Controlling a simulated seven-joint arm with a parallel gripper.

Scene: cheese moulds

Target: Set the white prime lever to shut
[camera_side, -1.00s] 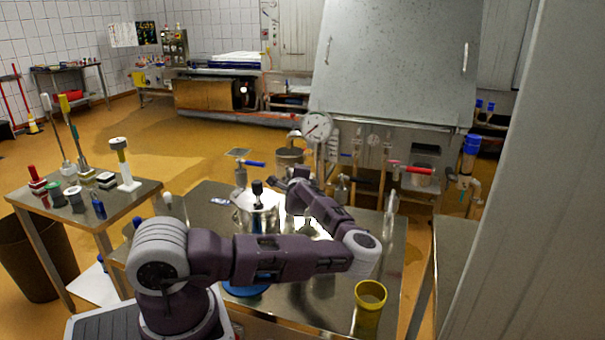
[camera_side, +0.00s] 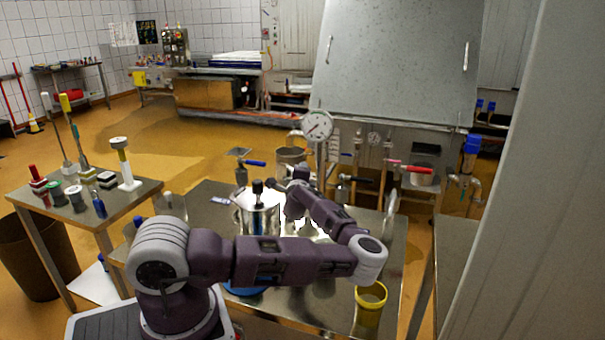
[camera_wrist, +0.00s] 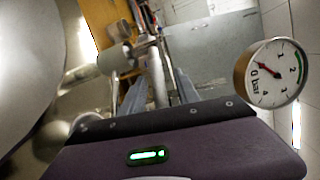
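My gripper (camera_wrist: 158,95) shows in the wrist view as two blue-grey fingers standing apart, with a pale metal upright (camera_wrist: 157,75) in the space between or just beyond them. I cannot tell whether they touch it. A pale cylindrical knob (camera_wrist: 114,60) on a short side arm is left of the fingers; I cannot tell for certain whether it is the white prime lever. In the side view my gripper is at the far end of my arm, beside the steel pot, and its fingers are largely hidden. The lever is not clearly identifiable there.
A round pressure gauge (camera_side: 317,125) stands behind my gripper; it also shows in the wrist view (camera_wrist: 270,73), needle near zero. A steel pot (camera_side: 257,216) is left of my gripper. Blue-handled (camera_side: 255,163) and red-handled (camera_side: 416,169) valves stand behind. A yellow cup (camera_side: 369,305) is front right.

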